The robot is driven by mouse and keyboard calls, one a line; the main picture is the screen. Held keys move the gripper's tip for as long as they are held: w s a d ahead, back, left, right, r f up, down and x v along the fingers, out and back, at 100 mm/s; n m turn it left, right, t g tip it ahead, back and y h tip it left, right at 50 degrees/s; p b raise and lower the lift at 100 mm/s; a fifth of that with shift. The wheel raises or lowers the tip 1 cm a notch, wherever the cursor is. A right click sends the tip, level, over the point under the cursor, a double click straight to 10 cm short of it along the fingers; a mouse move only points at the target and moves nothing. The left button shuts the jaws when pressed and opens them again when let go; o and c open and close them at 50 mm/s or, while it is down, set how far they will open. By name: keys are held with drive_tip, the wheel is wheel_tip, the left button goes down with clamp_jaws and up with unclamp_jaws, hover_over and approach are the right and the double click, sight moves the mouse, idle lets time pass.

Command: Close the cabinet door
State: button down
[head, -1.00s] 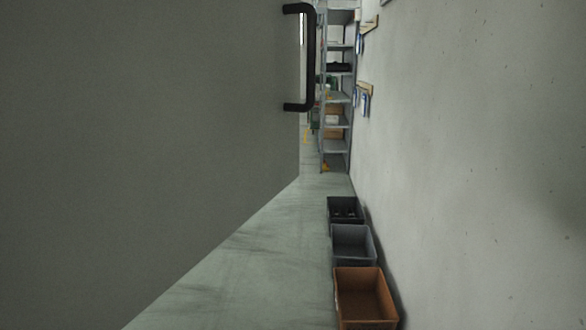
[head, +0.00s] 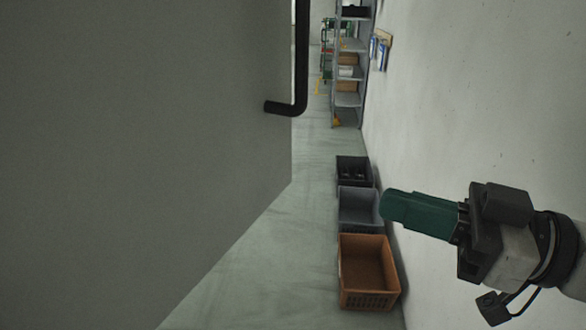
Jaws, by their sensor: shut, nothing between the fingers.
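The cabinet door (head: 140,150) is a large grey panel filling the left half of the head view. Its black bar handle (head: 301,60) is near the door's right edge, with its upper end out of the frame. The rest of the cabinet is not visible. My gripper (head: 384,205) has green fingers and reaches in from the right. It is shut and empty, pointing left toward the door. It is to the right of and below the handle in the picture, apart from both handle and door.
An orange crate (head: 347,298), a grey bin (head: 358,222) and a black bin (head: 353,180) stand on the floor along the right wall (head: 470,110). A metal shelf rack (head: 347,102) stands farther back. Clear floor (head: 255,265) lies between door and crates.

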sight(269, 170)
drive_tip(key=p+x, duration=0.3)
drive_tip(key=x, duration=0.9)
drive_tip(key=shift+a, duration=0.25)
drive_tip(key=shift+w+a+f, duration=0.1)
drive_tip(key=shift+w+a, duration=0.2)
drive_tip(key=shift+a, duration=0.2)
